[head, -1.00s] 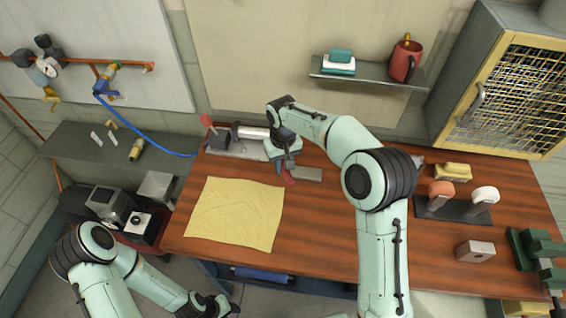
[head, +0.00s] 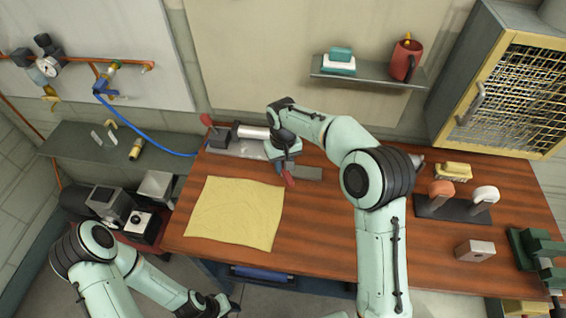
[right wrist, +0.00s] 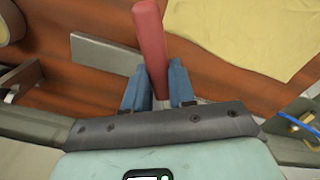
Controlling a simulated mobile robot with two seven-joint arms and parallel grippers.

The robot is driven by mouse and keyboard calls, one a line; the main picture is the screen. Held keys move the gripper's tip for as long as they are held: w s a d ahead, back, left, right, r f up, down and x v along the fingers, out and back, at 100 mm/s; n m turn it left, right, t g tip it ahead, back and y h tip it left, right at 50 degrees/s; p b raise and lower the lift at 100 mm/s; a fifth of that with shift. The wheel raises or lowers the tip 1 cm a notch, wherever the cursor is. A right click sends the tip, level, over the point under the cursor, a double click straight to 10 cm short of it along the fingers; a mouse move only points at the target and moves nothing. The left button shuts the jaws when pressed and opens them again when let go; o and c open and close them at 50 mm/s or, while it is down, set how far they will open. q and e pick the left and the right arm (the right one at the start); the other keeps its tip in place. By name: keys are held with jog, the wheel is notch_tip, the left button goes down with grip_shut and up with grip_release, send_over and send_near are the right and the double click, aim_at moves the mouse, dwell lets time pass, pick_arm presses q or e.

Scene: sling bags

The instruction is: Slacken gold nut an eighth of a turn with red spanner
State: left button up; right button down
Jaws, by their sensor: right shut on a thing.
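My right gripper (right wrist: 160,85) is shut on the red spanner (right wrist: 150,40), with its blue fingers on either side of the red handle. In the head view a short piece of the red spanner (head: 288,180) shows below the right gripper (head: 284,165), over the back of the bench. The spanner's far end is hidden. I cannot make out the gold nut in either view; my right wrist covers part of the grey fixture (head: 236,148). My left gripper (head: 218,306) is low at the left, off the bench, and its fingers are too unclear to read.
A grey bar (head: 308,173) lies just right of the spanner. A yellow cloth (head: 235,213) lies flat on the wooden bench (head: 320,235). A red-knobbed lever (head: 207,121) stands at the fixture's left. A rack with two handled tools (head: 455,207) stands at the right.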

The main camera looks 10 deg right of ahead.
pick_arm(q)
jog(key=shift+s+f+b, duration=0.3)
jog(key=shift+s+f, duration=0.1)
pick_arm(e)
jog(key=shift+f, duration=1.25)
pick_arm(q)
jog(key=shift+w+r, duration=0.1)
pick_arm(e)
jog(key=shift+d, duration=0.1)
jog(key=shift+w+d+r+n+p, duration=0.15)
jog(key=shift+d+n+p, duration=0.2)
jog(key=shift+n, duration=0.25)
pick_arm(q)
jog(key=shift+w+r, duration=0.6)
jog(key=shift+w, duration=0.05)
pick_arm(e)
jog(key=shift+w+d+n, duration=0.15)
jog(key=shift+d+n, duration=0.4)
jog(key=shift+n, duration=0.05)
